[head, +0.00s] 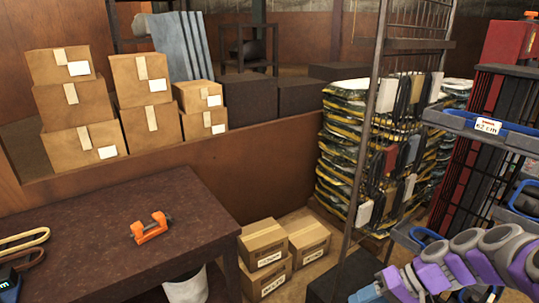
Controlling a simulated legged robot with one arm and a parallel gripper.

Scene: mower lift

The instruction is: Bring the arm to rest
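My gripper cannot be made out in the head view. A chain of rounded purple and grey parts (458,268) runs along the lower right edge, in front of the shelf rack. I cannot tell for sure whether it is my arm, and no fingertips show on it.
A dark brown table (85,230) fills the lower left, with an orange clamp (150,228) on it. Cardboard boxes (265,245) stand on the floor beside it. Stacked sacks (345,150) and a metal rack (470,125) stand at right. More boxes (145,80) sit behind a low wall.

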